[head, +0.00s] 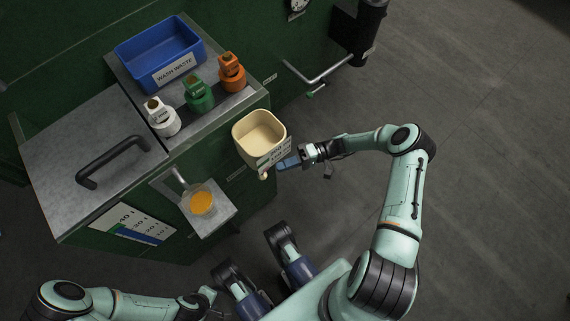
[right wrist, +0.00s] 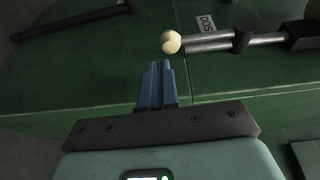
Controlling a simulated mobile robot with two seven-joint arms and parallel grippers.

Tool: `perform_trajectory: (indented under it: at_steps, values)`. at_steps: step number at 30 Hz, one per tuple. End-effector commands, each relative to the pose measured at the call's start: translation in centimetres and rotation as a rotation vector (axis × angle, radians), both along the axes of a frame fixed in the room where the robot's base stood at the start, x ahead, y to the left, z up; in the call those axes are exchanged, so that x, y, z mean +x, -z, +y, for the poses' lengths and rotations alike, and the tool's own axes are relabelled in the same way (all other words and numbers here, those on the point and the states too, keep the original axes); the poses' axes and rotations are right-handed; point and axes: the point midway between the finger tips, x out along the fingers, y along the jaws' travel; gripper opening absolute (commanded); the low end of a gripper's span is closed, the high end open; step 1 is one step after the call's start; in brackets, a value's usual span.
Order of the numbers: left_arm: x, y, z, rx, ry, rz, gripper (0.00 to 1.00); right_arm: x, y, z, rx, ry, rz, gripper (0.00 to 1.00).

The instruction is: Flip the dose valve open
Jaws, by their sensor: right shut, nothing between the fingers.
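The dose valve shows in the right wrist view as a metal lever (right wrist: 215,40) with a cream ball knob (right wrist: 170,42) at its left end. A partly cut-off label (right wrist: 205,22) reading "DOS" is on the green wall above it. In the head view the knob (head: 263,175) shows just below the cream bin. My right gripper (head: 279,164) is shut and empty, its blue fingers pointing at the cabinet. In the right wrist view its fingertips (right wrist: 160,65) are just below the knob, with a small gap in the picture. My left arm (head: 130,303) is at the bottom left; its fingers are unclear.
The cream bin (head: 246,128) on the green cabinet is close to my right gripper. A small shelf (head: 217,222) holds a cup of orange liquid (head: 201,201) under a spout. A blue tray (head: 133,62) and several bottles stand on top. The floor at right is clear.

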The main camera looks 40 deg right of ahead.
Motion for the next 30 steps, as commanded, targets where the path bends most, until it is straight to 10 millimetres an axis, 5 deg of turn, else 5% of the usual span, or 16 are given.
perform_trajectory:
  at_steps: [15,30]
  values:
    - [0.1,-0.1,0.0,0.0,0.0,-0.003,0.43,-2.1,0.6,-9.0,-0.001,0.001,-0.002,0.0]
    - [0.0,0.0,0.0,0.0,0.0,0.0,0.43,-2.4,0.6,-9.8,0.0,-0.001,-0.001,0.0]
